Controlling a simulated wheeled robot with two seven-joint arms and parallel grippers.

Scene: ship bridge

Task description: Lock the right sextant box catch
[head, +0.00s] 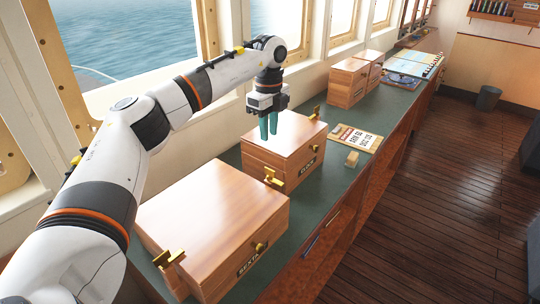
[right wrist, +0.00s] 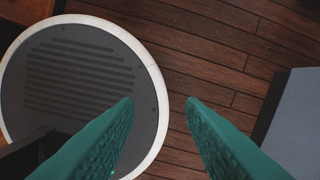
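A wooden box (head: 205,218) with a label reading "SEXTA" stands at the near end of the green counter in the head view. A second, smaller-looking labelled wooden box (head: 262,154) stands beyond it. The near box has a brass catch (head: 168,259) on its near side. A brass catch (head: 272,177) shows at the far box's near side, and another (head: 316,113) at its far side. My left gripper (head: 269,136) points down over the far box's lid, holding nothing visible; its finger gap is unclear. My right gripper (right wrist: 160,105) is open and empty above the floor.
A clipboard (head: 355,137) and a small wooden block (head: 352,159) lie right of the far box. More wooden boxes (head: 346,82) and a chart (head: 415,65) are farther along. The right wrist view shows a round white-rimmed object (right wrist: 150,60) over wooden floor.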

